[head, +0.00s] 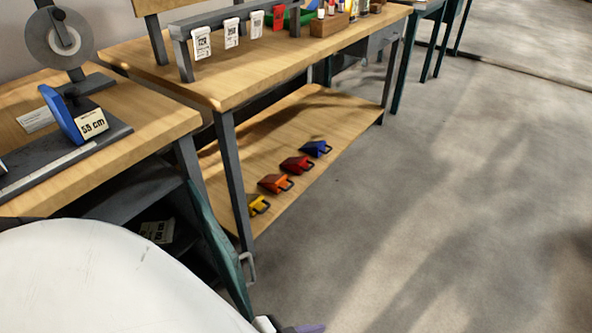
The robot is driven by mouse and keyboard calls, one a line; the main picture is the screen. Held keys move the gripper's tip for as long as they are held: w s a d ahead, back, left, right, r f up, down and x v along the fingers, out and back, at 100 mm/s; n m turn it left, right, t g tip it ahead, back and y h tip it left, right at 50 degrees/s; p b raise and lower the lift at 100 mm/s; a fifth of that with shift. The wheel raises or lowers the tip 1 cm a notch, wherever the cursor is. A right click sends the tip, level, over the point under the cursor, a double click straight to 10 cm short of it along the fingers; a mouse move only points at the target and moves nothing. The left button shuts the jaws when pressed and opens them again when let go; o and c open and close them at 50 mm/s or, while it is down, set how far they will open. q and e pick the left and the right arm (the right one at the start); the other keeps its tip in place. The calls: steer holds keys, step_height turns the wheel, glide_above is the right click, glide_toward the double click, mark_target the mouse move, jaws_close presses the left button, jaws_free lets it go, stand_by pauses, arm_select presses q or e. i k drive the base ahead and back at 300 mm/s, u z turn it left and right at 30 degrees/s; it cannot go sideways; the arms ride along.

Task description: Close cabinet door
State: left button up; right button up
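The green cabinet door (222,256) stands open at the lower left, seen nearly edge-on, with a grey metal handle (248,268) on its right side. The dark cabinet (115,203) is under the left bench, and its interior shows with a labelled item (157,231) inside. A large white part of mine covers the lower left and hides the lower cabinet and part of the door. A small dark and purple tip, which seems to be my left gripper (303,328), shows at the bottom edge, just below the door. Its fingers are mostly cut off. My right gripper is out of view.
A wooden workbench (215,75) with a lower shelf stands beyond the door. Several coloured bins lie on that shelf, including a yellow one (258,205) near the door. The bench leg (234,180) is close behind the door. The grey floor (430,220) at right is clear.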

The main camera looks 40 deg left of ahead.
mark_target(227, 260)
steer(key=z, duration=0.65)
steer(key=i, duration=1.4)
steer(key=u, duration=3.85)
steer(key=i, duration=0.55)
steer(key=z, duration=0.35)
steer(key=k, duration=0.35)
steer(key=u, duration=0.85)
